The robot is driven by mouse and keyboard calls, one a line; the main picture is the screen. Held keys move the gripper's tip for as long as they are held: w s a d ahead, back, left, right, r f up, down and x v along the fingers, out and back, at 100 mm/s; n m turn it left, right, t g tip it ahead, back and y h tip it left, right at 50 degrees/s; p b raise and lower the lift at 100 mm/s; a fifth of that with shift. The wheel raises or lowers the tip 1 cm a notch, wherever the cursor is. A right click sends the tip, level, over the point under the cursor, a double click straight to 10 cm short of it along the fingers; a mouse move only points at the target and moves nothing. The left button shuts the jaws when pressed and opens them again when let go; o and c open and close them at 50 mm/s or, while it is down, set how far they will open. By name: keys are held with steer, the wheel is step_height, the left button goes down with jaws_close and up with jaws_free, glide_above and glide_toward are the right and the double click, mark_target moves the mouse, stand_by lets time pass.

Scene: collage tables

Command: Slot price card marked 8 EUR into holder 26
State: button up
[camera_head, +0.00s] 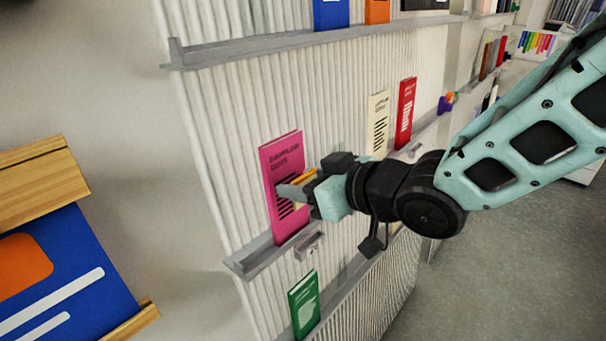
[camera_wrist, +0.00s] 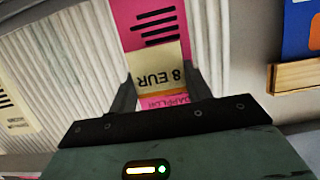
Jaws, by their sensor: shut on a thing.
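My gripper (camera_head: 303,186) is shut on a cream price card with an orange band (camera_head: 304,175), in front of the pink book. In the wrist view the card (camera_wrist: 158,68) shows between the two fingers, and its "8 EUR" text reads upside down. A small grey holder (camera_head: 309,246) sits on the shelf's front edge, below and apart from my gripper. Its marking is too small to read surely. The pink book (camera_head: 282,165) stands on the shelf just behind the card; it also shows in the wrist view (camera_wrist: 150,22).
The grey shelf ledge (camera_head: 257,256) runs along a ribbed white wall. A cream book (camera_head: 377,125) and a red book (camera_head: 405,112) stand further right. A green book (camera_head: 304,304) is below. A wooden ledge with a blue book (camera_head: 45,265) is at the left.

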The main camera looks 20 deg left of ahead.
mark_target(293, 217)
steer(key=shift+s+d+f+b, duration=0.15)
steer(key=shift+f+b, duration=1.15)
steer(key=shift+f, duration=0.7)
steer(key=shift+w+d+f+b, duration=0.15)
steer(key=shift+f+b, duration=1.15)
steer(key=shift+f, duration=0.7)
steer(key=shift+s, duration=0.1)
steer(key=shift+d, duration=0.1)
steer(key=shift+f+b, duration=0.1)
steer(key=shift+b, duration=0.2)
steer(key=shift+f+b, duration=0.5)
steer(key=shift+b, duration=0.1)
steer(key=shift+s+f, duration=0.1)
steer(key=shift+f, duration=0.05)
steer(key=shift+d+f+b, duration=0.1)
steer(key=shift+f+b, duration=0.35)
steer(key=shift+b, duration=0.2)
steer(key=o, duration=1.4)
